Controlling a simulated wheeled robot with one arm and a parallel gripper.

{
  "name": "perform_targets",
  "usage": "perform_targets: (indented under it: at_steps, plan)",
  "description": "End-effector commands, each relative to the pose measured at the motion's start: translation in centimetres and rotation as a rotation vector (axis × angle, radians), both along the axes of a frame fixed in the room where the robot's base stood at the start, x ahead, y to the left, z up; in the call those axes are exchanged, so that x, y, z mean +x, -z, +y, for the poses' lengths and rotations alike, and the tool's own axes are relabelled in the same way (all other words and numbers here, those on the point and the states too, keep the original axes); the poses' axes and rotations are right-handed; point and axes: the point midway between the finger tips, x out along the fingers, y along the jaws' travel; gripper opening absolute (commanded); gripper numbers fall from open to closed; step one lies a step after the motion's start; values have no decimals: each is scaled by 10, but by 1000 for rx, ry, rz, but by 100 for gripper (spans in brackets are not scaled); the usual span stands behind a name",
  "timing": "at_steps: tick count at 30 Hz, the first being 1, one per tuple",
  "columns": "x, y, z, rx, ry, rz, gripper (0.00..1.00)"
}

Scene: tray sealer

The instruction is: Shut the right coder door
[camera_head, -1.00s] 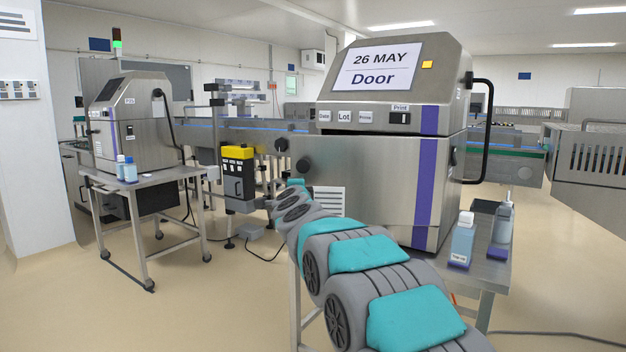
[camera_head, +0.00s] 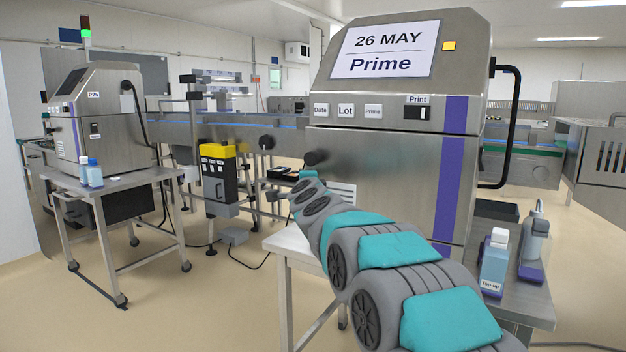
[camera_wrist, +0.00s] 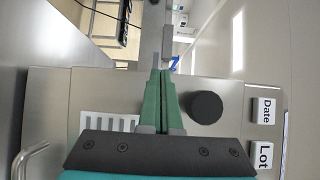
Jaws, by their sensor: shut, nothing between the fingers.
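The right coder (camera_head: 385,85) is the large steel machine close in front, with a screen (camera_head: 384,50) reading "26 MAY Prime". Its door (camera_head: 395,170) is the lower front panel with a purple stripe and a black knob (camera_head: 316,157). The door looks flush under the upper housing, with only a thin dark seam. Whether the fingertips touch the panel cannot be told. My arm hides the door's lower left.
Bottles (camera_head: 494,262) stand on the steel table right of the coder. A black handle tube (camera_head: 508,125) juts from its right side. A second coder (camera_head: 95,120) stands on a table at left. A yellow-topped black box (camera_head: 218,175) stands between; open floor lies in front.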

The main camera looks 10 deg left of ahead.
Motion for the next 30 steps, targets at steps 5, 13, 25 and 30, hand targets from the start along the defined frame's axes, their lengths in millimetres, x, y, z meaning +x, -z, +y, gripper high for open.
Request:
perform_targets:
  at_steps: [5, 13, 25, 30]
  plan:
    - [16, -1, -3, -2, -1, 0, 0]
    - [29, 0, -8, -2, 4, -2, 0]
    - [32, 1, -12, 0, 12, -1, 0]
    - [31, 1, -14, 1, 14, -1, 0]
